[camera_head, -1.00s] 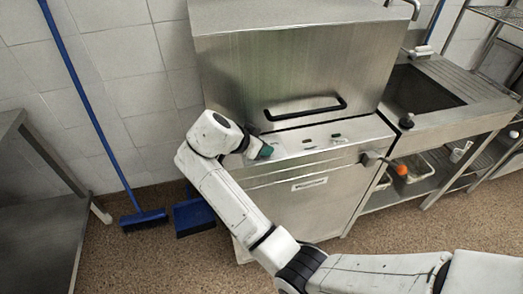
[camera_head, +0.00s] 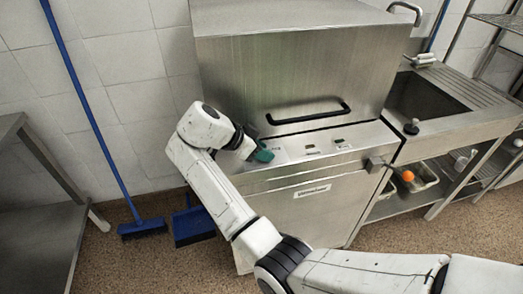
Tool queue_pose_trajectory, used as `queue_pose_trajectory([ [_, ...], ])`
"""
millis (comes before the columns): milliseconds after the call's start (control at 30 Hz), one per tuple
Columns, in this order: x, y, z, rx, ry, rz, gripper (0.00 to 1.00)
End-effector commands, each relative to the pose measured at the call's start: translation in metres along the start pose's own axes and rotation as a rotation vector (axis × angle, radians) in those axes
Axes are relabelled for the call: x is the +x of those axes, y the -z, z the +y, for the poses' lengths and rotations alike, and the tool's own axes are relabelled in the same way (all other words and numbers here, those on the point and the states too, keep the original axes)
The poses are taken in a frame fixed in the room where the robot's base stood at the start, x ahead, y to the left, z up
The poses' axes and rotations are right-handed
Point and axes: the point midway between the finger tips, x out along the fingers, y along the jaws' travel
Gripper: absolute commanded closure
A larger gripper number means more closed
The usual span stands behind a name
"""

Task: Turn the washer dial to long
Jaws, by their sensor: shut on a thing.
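The washer (camera_head: 308,215) is a steel machine with a hood, a black hood handle (camera_head: 305,112) and a sloping control panel (camera_head: 305,145) along its front. My gripper (camera_head: 266,156) is at the left end of this panel, its teal fingers shut at the panel surface. The dial itself is not visible; the fingers and wrist cover that spot, and I cannot read the dial's setting or its markings. A few small dark controls show on the panel to the right of the fingers.
A steel sink counter (camera_head: 470,110) adjoins the washer on the right, with baskets and an orange ball (camera_head: 408,175) below. A blue broom (camera_head: 143,227) and blue dustpan (camera_head: 193,224) stand at the left. A steel table (camera_head: 38,205) is at the far left.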

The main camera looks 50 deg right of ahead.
Motion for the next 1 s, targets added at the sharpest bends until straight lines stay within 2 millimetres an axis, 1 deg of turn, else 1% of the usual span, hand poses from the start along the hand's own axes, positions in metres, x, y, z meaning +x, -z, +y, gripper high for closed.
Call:
queue_pose_trajectory([
  [67, 0.001, -0.001, 0.000, -0.001, -0.001, -0.001, 0.95],
  [100, 0.001, -0.001, 0.000, -0.001, -0.001, -0.001, 0.62],
  [333, 0.001, -0.001, 0.000, -0.001, 0.000, -0.001, 0.40],
  [567, 0.000, 0.000, 0.000, -0.001, 0.001, 0.000, 0.39],
  [667, -0.004, 0.000, -0.001, -0.001, 0.002, 0.000, 0.39],
  [767, -0.017, -0.001, -0.001, -0.001, 0.004, -0.001, 0.39],
  [1000, -0.062, 0.000, -0.001, -0.004, 0.004, -0.003, 0.39],
])
